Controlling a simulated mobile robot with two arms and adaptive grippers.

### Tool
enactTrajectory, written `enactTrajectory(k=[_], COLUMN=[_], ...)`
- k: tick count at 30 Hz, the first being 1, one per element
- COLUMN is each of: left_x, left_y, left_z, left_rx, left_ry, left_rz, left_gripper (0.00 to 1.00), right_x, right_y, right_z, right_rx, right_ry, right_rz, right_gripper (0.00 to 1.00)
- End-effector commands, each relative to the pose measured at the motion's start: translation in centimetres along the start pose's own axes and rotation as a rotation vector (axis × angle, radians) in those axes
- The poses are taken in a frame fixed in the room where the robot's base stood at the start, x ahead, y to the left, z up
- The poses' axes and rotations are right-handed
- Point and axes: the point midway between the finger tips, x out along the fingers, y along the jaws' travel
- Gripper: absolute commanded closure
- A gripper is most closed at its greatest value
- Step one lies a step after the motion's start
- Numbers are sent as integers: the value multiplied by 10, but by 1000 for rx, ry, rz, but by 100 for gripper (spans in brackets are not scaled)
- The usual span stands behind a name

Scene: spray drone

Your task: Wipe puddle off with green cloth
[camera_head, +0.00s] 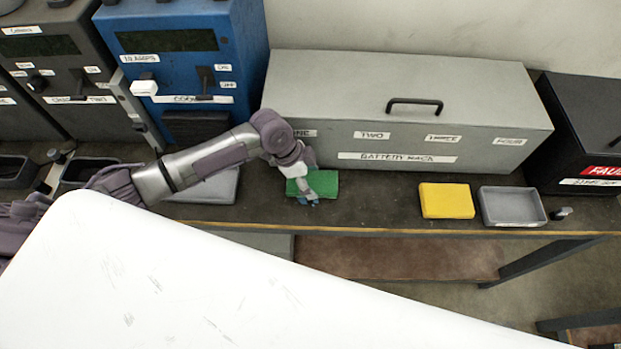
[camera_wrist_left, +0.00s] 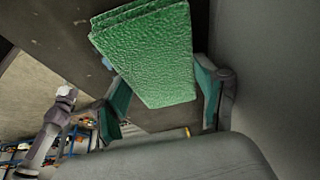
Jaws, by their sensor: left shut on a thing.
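The green cloth (camera_head: 322,184) is a thick, folded rectangle at the front of the dark bench, before the battery rack. My left gripper (camera_head: 308,199) reaches it from the left and covers part of its left side. In the left wrist view the cloth (camera_wrist_left: 150,55) lies between the two teal-padded fingers, and the left gripper (camera_wrist_left: 163,98) is shut on it. Whether the cloth touches the bench is hard to tell. I cannot make out a puddle in either view.
The grey battery rack (camera_head: 405,115) stands behind the cloth. A yellow block (camera_head: 446,201) and an empty grey tray (camera_head: 513,222) are to the right. A blue machine (camera_head: 190,60) is at back left. A large white surface (camera_head: 200,290) fills the foreground. Bench between cloth and yellow block is clear.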

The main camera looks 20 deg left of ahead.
Motion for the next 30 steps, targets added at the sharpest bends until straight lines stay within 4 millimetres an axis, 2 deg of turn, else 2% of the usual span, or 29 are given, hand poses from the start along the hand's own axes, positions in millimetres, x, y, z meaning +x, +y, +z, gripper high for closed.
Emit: enactTrajectory(k=[2,10,20,30], left_x=[-3,-4,-3,-3], left_y=[1,28,42,72], left_z=[1,1,0,0], left_rx=[-4,-2,-1,-2], left_ry=[-3,-5,-4,-4], left_rz=[-9,-2,-1,1], left_gripper=[56,56,56,56], right_x=[-6,-27,-36,-57], right_y=[0,-1,-2,-2], right_z=[0,-3,-4,-6], right_rx=[0,1,1,1], right_ry=[0,1,1,1], right_rz=[0,-1,-3,-3], right_gripper=[33,33,33,33])
